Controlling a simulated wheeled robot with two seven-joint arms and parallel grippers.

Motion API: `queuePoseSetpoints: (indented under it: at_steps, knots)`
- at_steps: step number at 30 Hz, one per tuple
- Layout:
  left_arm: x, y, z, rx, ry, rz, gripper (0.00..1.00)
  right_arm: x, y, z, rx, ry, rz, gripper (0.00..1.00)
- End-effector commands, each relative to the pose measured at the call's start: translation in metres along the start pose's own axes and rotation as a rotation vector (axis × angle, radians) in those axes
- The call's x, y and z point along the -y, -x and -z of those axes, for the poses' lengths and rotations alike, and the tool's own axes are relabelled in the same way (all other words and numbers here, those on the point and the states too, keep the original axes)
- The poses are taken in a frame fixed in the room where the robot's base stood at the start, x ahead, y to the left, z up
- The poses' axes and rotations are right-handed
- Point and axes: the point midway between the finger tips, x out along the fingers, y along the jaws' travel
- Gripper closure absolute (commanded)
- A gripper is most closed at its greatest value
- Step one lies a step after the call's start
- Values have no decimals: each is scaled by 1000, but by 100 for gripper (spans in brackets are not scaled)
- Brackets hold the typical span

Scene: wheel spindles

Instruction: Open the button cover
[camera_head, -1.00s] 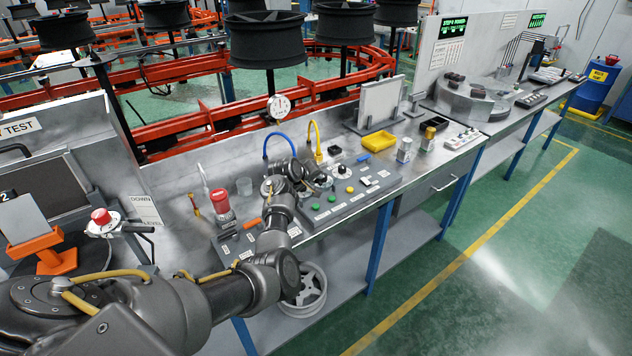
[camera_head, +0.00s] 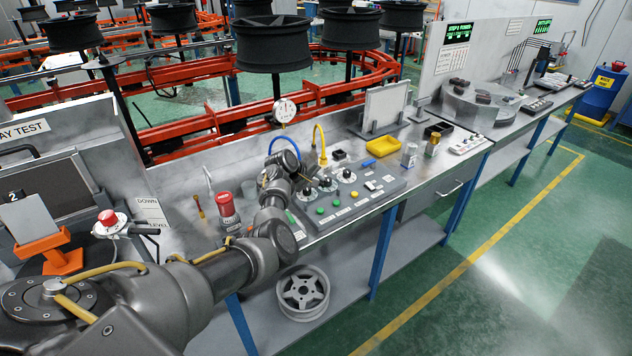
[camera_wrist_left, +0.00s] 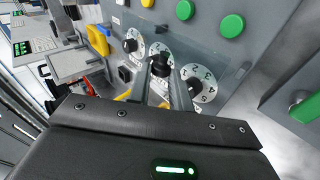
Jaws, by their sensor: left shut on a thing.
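A clear cover (camera_wrist_left: 226,58) lies over a row of round white dials with black knobs in the left wrist view; its edges are faint. The dials (camera_head: 325,182) sit on the grey control panel (camera_head: 372,205) in the head view, where the cover cannot be made out. My left gripper (camera_wrist_left: 164,75) reaches over the dials, its two fingers on either side of the middle black knob (camera_wrist_left: 160,63) as seen from the wrist. My right gripper is not in view.
Green buttons (camera_wrist_left: 231,25) stand beside the dials. The bench front edge is close.

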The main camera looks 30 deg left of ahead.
Motion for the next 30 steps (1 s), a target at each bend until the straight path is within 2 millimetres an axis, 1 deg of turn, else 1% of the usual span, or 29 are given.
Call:
queuePoseSetpoints:
  at_steps: [1,2,6,15,19,23,30]
  knots:
    - [1,0,0,0,1,1,100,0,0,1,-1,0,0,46]
    - [1,0,0,0,1,1,77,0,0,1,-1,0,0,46]
    - [1,0,0,0,1,1,58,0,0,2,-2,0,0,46]
    - [0,1,0,0,0,0,57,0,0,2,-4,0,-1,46]
    - [0,7,0,-1,0,-2,57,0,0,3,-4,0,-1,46]
    - [0,23,0,-3,1,-2,57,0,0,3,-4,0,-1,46]
    - [1,65,0,-4,1,-3,57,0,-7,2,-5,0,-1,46]
